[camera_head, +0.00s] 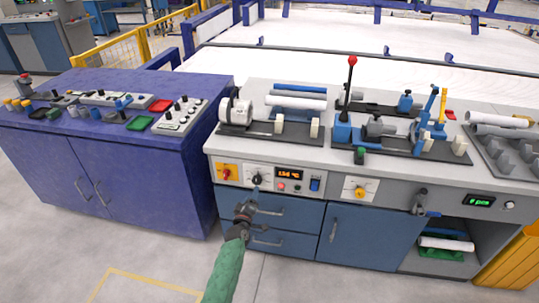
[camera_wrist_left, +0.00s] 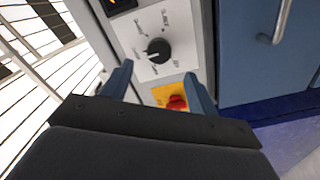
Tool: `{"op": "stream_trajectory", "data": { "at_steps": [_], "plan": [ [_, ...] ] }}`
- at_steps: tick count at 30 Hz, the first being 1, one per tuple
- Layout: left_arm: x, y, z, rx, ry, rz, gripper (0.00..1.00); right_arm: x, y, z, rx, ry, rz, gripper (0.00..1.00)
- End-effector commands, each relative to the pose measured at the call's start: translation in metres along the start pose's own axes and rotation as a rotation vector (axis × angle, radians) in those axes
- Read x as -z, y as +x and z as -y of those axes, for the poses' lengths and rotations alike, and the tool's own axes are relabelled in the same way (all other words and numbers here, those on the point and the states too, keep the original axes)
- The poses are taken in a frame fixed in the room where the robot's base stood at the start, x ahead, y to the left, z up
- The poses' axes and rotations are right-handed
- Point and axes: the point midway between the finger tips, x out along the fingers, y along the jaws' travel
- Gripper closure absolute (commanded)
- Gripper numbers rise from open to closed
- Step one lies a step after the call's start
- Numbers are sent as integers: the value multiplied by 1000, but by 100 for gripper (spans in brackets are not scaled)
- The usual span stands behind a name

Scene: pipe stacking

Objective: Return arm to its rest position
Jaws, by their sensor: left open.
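My left gripper (camera_head: 250,198) is in front of the workbench's control panel, with its green-sleeved arm coming up from the bottom of the head view. In the left wrist view its two blue fingers (camera_wrist_left: 159,88) stand apart with nothing between them. The black rotary knob (camera_wrist_left: 158,51) on its white plate shows beyond the fingertips; in the head view the knob (camera_head: 257,180) is just above the gripper. The red switch on its yellow plate (camera_wrist_left: 176,102) shows beside the right finger. I cannot tell whether the fingers touch the panel. My right gripper is not in view.
The workbench (camera_head: 400,185) carries pipe fixtures, a red-knobbed lever (camera_head: 351,62) and white pipes (camera_head: 296,102). Drawer and door handles stick out close to the gripper. A purple cabinet (camera_head: 150,160) stands to the left. The floor in front is clear.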

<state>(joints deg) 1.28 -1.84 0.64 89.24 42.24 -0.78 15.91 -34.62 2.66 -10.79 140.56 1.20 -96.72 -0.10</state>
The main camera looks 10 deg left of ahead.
Motion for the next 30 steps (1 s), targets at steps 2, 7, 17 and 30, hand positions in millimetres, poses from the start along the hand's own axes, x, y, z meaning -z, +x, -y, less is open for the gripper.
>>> {"op": "stream_trajectory", "data": {
  "at_steps": [2,7,17,30],
  "plan": [
    [0,0,0,0,1,0,41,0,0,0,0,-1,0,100],
    [-11,0,3,16,33,59,41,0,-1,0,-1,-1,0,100],
    [-63,-19,-6,88,267,462,41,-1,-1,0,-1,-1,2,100],
    [-52,-122,-76,210,720,917,41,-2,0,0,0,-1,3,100]
  ]
}}
